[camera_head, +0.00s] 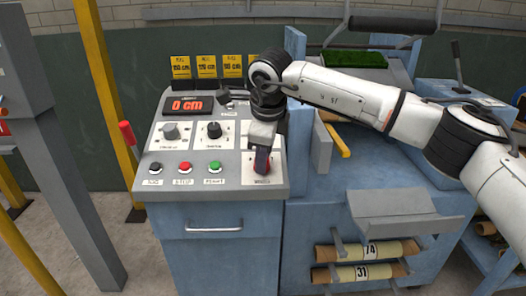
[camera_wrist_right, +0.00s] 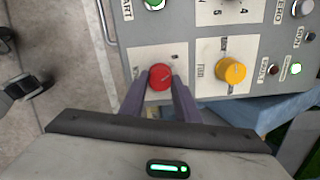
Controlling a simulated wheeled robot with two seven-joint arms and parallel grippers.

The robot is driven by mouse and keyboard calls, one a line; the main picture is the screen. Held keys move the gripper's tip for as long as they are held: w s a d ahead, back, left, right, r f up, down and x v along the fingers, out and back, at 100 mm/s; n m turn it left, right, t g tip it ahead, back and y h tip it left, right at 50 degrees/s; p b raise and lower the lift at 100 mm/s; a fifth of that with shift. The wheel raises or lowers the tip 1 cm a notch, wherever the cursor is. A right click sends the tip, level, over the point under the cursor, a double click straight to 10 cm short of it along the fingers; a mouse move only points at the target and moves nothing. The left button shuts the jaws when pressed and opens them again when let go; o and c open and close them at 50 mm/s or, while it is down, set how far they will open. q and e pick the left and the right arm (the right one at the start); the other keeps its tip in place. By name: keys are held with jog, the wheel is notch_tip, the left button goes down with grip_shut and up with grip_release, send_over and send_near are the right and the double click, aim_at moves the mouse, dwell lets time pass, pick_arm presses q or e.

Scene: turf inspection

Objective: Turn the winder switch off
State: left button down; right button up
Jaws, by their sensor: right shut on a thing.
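The winder switch is a red rotary knob on the lower right of the grey control panel (camera_head: 225,160), above a small label. In the right wrist view the red knob (camera_wrist_right: 160,77) shows between two purple-grey fingers, one at each side. My right gripper (camera_head: 262,160) reaches down from above and is shut on this knob, hiding much of it in the head view. Its side of the panel is partly covered by my wrist. I cannot read the knob's exact setting. My left gripper is not in the head view.
A yellow knob (camera_wrist_right: 231,71) sits beside the red one. The panel also carries a red readout (camera_head: 187,105) showing 0 cm, black dials and a red button (camera_head: 185,167) between dark and green ones. Tubes (camera_head: 365,251) lie on a rack at lower right.

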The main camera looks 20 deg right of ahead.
jog(key=shift+r+n+p, duration=0.1)
jog(key=shift+n+p, duration=0.4)
jog(key=shift+n, duration=0.9)
jog(key=o, duration=1)
jog(key=shift+o, duration=0.2)
jog(key=v, duration=1)
jog(key=shift+b, duration=0.45)
jog(key=shift+w+r, duration=0.1)
jog(key=shift+r, duration=0.05)
